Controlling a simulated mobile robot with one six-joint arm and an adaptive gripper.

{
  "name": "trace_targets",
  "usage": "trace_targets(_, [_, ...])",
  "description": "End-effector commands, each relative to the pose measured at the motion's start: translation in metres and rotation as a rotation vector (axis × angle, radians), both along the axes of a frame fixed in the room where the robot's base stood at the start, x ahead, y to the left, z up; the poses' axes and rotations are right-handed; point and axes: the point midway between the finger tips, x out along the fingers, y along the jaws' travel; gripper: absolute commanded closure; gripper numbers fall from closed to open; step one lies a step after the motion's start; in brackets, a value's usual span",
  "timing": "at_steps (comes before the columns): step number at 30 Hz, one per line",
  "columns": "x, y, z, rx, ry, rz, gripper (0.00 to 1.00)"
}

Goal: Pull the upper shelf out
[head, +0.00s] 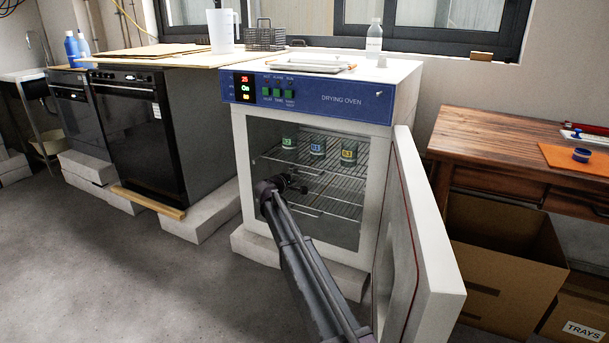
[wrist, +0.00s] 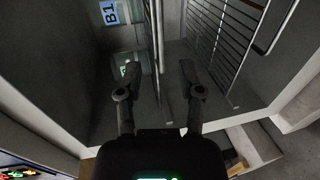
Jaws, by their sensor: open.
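The upper shelf (head: 335,170) is a wire rack inside the drying oven (head: 320,97), with three labelled jars standing on it, one of them the middle jar (head: 318,147). My gripper (head: 299,186) is at the oven's opening, by the front of the upper shelf. In the wrist view my gripper (wrist: 158,70) is open, one finger on each side of a thin line that looks like the shelf (wrist: 154,30) seen edge-on. A label reading B1 (wrist: 108,12) shows left of it. I cannot tell whether the fingers touch the shelf.
A lower wire shelf (head: 328,206) sits beneath; its bars also show in the wrist view (wrist: 213,40). The oven door (head: 425,245) stands open to the right of my arm. A wooden table (head: 490,140) and a cardboard box (head: 500,250) are beyond it. The floor at left is clear.

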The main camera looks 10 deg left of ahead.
Motion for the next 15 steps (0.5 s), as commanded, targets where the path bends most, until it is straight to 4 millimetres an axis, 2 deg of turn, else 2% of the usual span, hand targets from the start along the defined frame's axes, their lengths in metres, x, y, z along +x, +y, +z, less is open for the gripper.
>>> trace_targets(1, [0.011, -0.003, -0.004, 0.000, 0.000, -0.002, 0.52])
trace_targets(6, [0.035, -0.012, -0.009, 0.000, 0.000, -0.002, 0.52])
trace_targets(15, [0.070, -0.025, -0.016, 0.002, 0.000, -0.002, 0.52])
